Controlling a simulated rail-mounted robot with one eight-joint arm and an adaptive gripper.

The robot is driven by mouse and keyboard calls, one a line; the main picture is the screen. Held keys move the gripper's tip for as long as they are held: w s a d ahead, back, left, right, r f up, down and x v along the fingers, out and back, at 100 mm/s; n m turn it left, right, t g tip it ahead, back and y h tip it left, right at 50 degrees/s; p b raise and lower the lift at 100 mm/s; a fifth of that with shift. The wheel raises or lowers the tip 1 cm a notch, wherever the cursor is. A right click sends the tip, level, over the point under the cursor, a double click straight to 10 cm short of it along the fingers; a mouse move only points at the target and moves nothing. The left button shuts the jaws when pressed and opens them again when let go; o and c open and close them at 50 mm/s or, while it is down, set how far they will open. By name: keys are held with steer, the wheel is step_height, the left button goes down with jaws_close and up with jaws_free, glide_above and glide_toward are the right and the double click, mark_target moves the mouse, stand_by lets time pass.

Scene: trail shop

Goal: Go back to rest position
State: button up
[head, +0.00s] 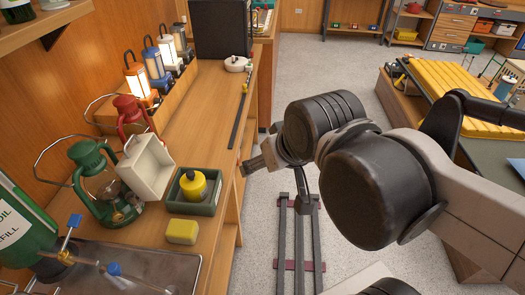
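My arm reaches in from the right of the head view and is bent above the aisle floor. Its end, where my gripper (258,163) partly shows, points left toward the workbench (205,130) edge. My dark round wrist links cover most of the gripper, so I cannot tell whether its fingers are open or shut. I see no object held in the part that shows. On the bench, a yellow container (193,185) stands in a dark green tray (204,206). A yellow block (182,232) lies in front of the tray.
A green lantern (95,185), a red lantern (130,112) and a tilted cream box (147,167) stand on the bench's left. Several lit lanterns line the back. A rail (298,255) runs along the floor. A table with a yellow ridged pad (455,88) is at right.

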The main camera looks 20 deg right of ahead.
steer(key=shift+s+d, duration=0.1)
steer(key=shift+f, duration=0.15)
step_height(320, 180, down, 4)
steer(key=b, duration=0.4)
stand_by(0.8)
